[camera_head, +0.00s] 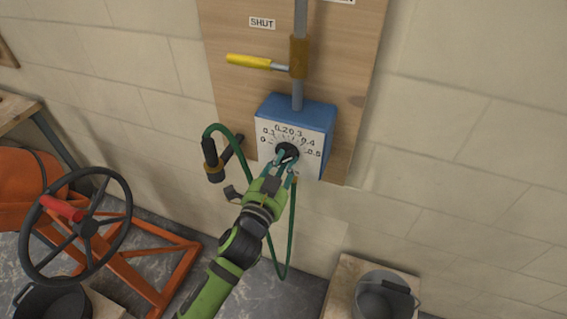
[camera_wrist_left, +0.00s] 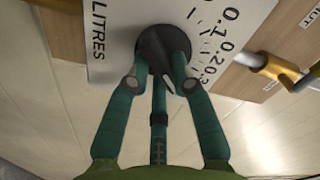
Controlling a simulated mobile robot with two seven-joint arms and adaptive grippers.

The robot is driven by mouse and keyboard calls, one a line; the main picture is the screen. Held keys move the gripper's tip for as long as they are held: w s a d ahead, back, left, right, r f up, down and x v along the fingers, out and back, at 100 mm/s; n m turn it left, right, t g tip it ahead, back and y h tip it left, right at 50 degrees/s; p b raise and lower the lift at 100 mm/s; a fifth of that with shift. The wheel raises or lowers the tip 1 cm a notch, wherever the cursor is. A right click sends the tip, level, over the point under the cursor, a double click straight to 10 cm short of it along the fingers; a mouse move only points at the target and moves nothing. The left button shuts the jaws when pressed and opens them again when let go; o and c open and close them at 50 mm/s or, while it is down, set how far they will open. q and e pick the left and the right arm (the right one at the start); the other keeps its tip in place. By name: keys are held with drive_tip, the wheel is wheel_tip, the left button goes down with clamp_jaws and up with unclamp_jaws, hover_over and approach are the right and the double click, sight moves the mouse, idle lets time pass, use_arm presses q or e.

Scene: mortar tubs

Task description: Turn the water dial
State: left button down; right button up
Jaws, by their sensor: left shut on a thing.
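The water dial is a round black knob (camera_head: 287,153) on the white face of a blue box (camera_head: 302,109), with a printed scale around it. In the left wrist view the knob (camera_wrist_left: 163,47) is in front of the scale face (camera_wrist_left: 108,53), which also reads "LITRES". My left gripper (camera_head: 282,163) has its teal fingers around the knob and is shut on it. In the left wrist view its fingertips (camera_wrist_left: 162,72) touch the knob and hide part of it. My right gripper is not in view.
A yellow lever (camera_head: 248,61) sticks out left on the pipe above the box, near a "SHUT" label. A green hose (camera_head: 235,150) with a black nozzle hangs at the left. A handwheel (camera_head: 87,226) on an orange frame stands lower left, and a bucket (camera_head: 381,298) lower right.

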use_arm(q)
drive_tip(key=c, duration=1.1)
unclamp_jaws()
drive_tip(key=shift+o, duration=0.2)
drive_tip(key=v, duration=1.2)
drive_tip(key=shift+f, duration=0.15)
